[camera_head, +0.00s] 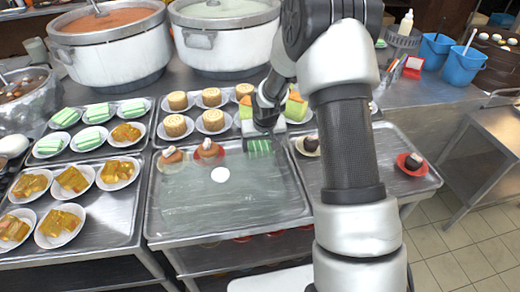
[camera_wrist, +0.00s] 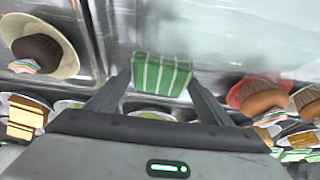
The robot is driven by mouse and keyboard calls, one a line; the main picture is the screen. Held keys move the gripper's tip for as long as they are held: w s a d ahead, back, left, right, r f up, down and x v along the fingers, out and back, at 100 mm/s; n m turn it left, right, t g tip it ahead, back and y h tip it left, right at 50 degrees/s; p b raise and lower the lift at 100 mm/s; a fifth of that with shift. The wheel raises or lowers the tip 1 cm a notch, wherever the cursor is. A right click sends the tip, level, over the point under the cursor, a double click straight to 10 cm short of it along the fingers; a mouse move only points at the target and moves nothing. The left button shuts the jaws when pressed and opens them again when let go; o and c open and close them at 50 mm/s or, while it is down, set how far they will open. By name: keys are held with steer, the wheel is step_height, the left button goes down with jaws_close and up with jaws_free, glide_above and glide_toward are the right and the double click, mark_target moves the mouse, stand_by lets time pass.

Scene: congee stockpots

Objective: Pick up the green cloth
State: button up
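The green cloth (camera_head: 259,147) has pale stripes and looks like a small folded block near the back right of the middle metal tray (camera_head: 180,215). In the wrist view the green cloth (camera_wrist: 161,74) lies just ahead of and between my two fingertips. My gripper (camera_head: 262,132) is pointed down at the cloth. Whether the fingertips are level with the cloth cannot be told. My gripper partly hides the cloth in the head view.
Brown-topped cakes (camera_head: 208,150) sit close left of the cloth. A dark cupcake on a plate (camera_wrist: 38,52) lies to the other side. Plated pastries (camera_head: 212,120) crowd the tray behind. A white disc (camera_head: 220,174) lies on the middle tray, whose front is mostly clear.

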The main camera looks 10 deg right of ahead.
mark_target(260, 148)
steer(key=shift+c, duration=0.6)
step_height(260, 148, up, 10)
steer(key=shift+p, duration=0.45)
